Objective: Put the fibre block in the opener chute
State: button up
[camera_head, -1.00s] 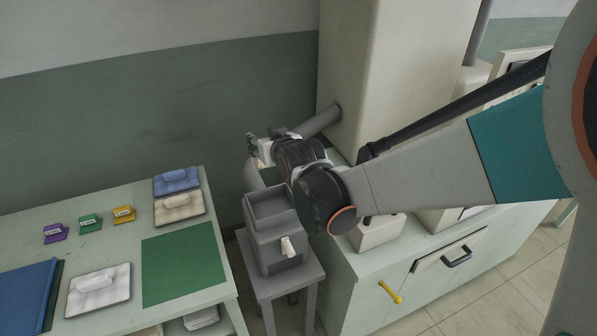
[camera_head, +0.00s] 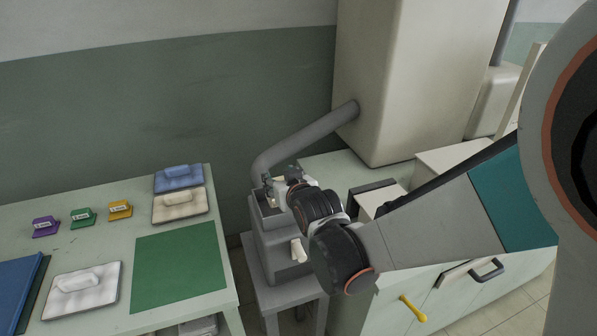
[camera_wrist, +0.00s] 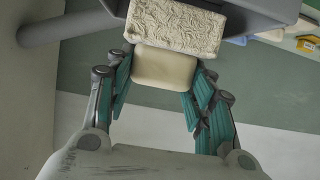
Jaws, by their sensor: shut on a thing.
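My gripper (camera_head: 270,190) is at the top of the grey opener chute (camera_head: 272,242), a hopper box on a stand. In the wrist view its teal-padded fingers (camera_wrist: 164,78) are shut on the fibre block (camera_wrist: 178,27). The block has a wrinkled off-white part and a smooth cream part (camera_wrist: 164,68) between the fingers. The wrinkled part is beyond the fingertips, against the dark grey chute (camera_wrist: 240,14). In the head view my gripper largely hides the block, and I cannot tell how far it is inside the opening.
A grey pipe (camera_head: 305,138) bends down behind the chute. A pale cabinet (camera_head: 385,300) stands to the right. The left table holds a green mat (camera_head: 180,266), blue (camera_head: 178,179), cream (camera_head: 180,206) and white (camera_head: 82,291) pads, and small purple, green and yellow labelled blocks. Bare floor is limited.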

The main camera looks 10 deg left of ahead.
notch_tip(320, 180, down, 4)
jog(key=b, duration=0.3)
jog(key=shift+f, duration=0.2)
jog(key=shift+r, duration=0.1)
jog(key=o, duration=1.1)
jog(key=shift+c, duration=0.2)
